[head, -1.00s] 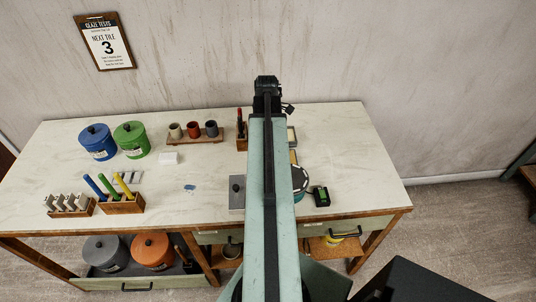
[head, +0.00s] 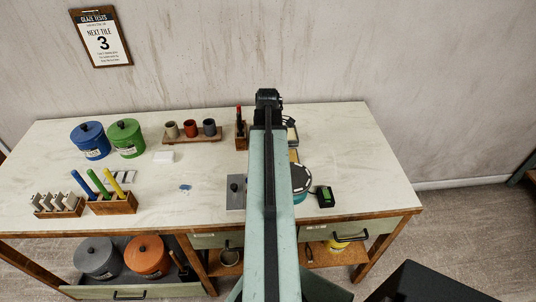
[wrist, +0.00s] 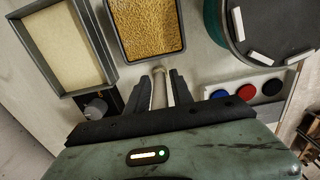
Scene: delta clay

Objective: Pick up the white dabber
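In the wrist view, my gripper (wrist: 163,77) points at the tabletop with its two dark fingers apart. A pale, slim rod with a rounded end (wrist: 159,82) shows between the fingers, with a narrow gap beside it. It may be the white dabber, but I cannot tell for sure. In the head view, my arm covers this part of the table and hides the fingertips.
A tray of golden grains (wrist: 150,28) lies just beyond the fingers, and a grey-rimmed tray (wrist: 62,48) is to the left. A dark round top with white pieces (wrist: 268,30) is at right. Canisters (head: 90,140) and cups (head: 190,128) stand at the table's left.

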